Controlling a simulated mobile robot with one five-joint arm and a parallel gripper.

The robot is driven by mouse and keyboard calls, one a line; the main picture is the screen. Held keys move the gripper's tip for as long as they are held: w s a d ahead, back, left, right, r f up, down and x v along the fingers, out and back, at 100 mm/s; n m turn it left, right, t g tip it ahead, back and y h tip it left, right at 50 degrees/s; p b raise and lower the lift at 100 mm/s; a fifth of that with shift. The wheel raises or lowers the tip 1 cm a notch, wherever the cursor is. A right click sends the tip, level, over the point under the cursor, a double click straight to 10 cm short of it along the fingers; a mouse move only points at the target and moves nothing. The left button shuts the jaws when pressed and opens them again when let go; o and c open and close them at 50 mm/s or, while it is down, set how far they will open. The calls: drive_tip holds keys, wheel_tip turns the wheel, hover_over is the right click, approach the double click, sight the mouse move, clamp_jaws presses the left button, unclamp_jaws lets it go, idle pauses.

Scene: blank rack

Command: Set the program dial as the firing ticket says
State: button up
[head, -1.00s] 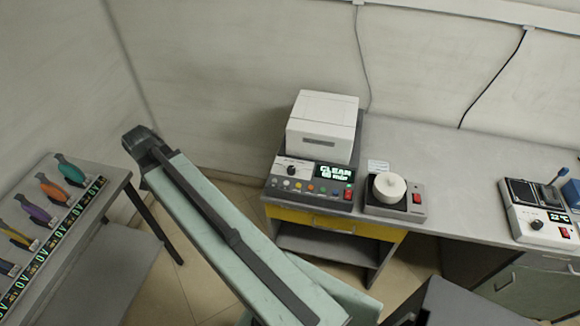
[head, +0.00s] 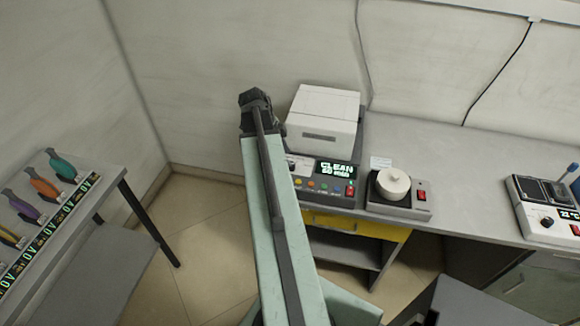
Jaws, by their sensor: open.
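The white kiln-like box (head: 322,115) stands on a grey unit at the left end of the bench. Its control panel below has a lit display (head: 337,170) that reads "CLEAN" with a smaller line under it, a row of coloured buttons and a red switch. The program dial, at the panel's left, is largely covered by my arm, so its setting cannot be read. My arm reaches up in front of the panel's left side. Its dark end (head: 257,105) is left of the box; no fingertips show.
A device with a round white top (head: 393,184) and red switch sits right of the panel. Another device (head: 545,207) with a "22 °C" display is farther right. A left-hand table (head: 110,182) holds coloured-handled tools. Bare bench lies between the two devices.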

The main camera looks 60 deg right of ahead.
drive_tip(key=b+x, duration=0.2)
drive_tip(key=x, duration=0.2)
drive_tip(key=shift+w+f+b, duration=0.1)
drive_tip(key=shift+f+b, duration=0.1)
drive_tip(key=shift+b, duration=0.15)
drive_tip(key=shift+r, duration=0.15)
drive_tip(key=shift+c, duration=0.2)
drive_tip(key=c, duration=1)
drive_tip(key=shift+d, duration=0.25)
clamp_jaws()
drive_tip(key=shift+a, duration=0.2)
drive_tip(key=shift+a+n+t+h, duration=0.15)
drive_tip(key=shift+n+t+h, duration=0.2)
drive_tip(key=shift+n, duration=0.65)
drive_tip(key=n+t, duration=0.1)
drive_tip(key=n, duration=0.1)
drive_tip(key=n+t+h, duration=0.1)
drive_tip(key=n, duration=0.2)
drive_tip(key=shift+s, duration=0.2)
drive_tip(key=shift+n, duration=0.5)
